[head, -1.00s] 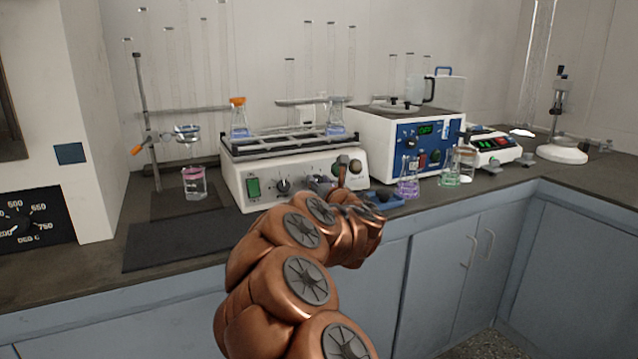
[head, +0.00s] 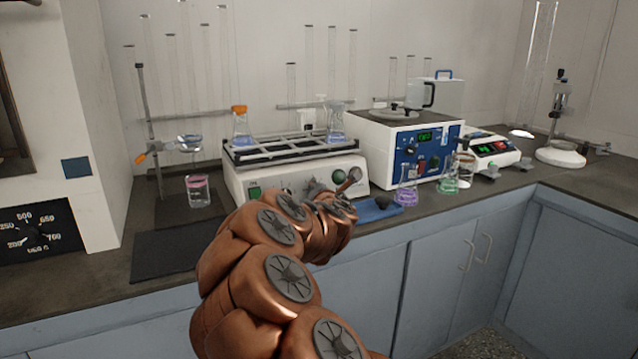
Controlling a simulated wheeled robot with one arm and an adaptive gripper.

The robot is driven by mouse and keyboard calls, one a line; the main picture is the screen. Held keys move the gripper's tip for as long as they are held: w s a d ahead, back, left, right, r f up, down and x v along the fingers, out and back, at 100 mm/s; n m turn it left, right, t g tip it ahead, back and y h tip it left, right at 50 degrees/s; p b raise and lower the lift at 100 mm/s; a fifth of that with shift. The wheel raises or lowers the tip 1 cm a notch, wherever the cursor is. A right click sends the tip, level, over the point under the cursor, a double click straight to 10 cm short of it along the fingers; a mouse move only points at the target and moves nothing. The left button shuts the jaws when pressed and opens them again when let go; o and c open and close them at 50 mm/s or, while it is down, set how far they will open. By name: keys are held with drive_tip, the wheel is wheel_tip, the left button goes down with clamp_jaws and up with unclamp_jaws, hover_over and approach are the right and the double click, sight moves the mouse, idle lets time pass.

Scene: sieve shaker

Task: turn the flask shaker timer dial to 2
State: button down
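The flask shaker (head: 237,180) is a white box on the bench. Its top rack (head: 290,150) holds an orange-capped flask (head: 242,128) and another flask of blue liquid (head: 335,125). Its front has a green switch (head: 254,193) at the left and a round dark green knob (head: 338,172) at the right. Between them the panel is largely covered by my copper arm, so the timer dial and its marks cannot be made out. My gripper (head: 346,186) is in front of the right half of the panel. Its fingers are small and partly hidden; contact with a dial cannot be told.
A blue-fronted instrument (head: 405,160) stands right of the shaker. Small flasks of purple (head: 405,192) and green liquid (head: 448,183) stand before it. A blue item (head: 378,210) lies near the bench edge. A dark mat (head: 170,257) leaves clear room at left.

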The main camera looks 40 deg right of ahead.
drive_tip(key=m+p, duration=0.2)
drive_tip(key=m+g+p, duration=0.1)
drive_tip(key=m, duration=0.1)
drive_tip(key=m+g+p, duration=0.1)
drive_tip(key=p, duration=0.1)
drive_tip(key=shift+r+m+p, duration=0.35)
drive_tip(key=shift+m, duration=0.05)
drive_tip(key=m+g+y+p, duration=0.1)
drive_tip(key=m+p, duration=0.2)
drive_tip(key=shift+f, duration=0.15)
drive_tip(key=shift+f, duration=0.1)
drive_tip(key=c, duration=0.8)
unclamp_jaws()
drive_tip(key=shift+m, duration=0.3)
drive_tip(key=shift+a, duration=0.1)
drive_tip(key=shift+v, duration=5.95)
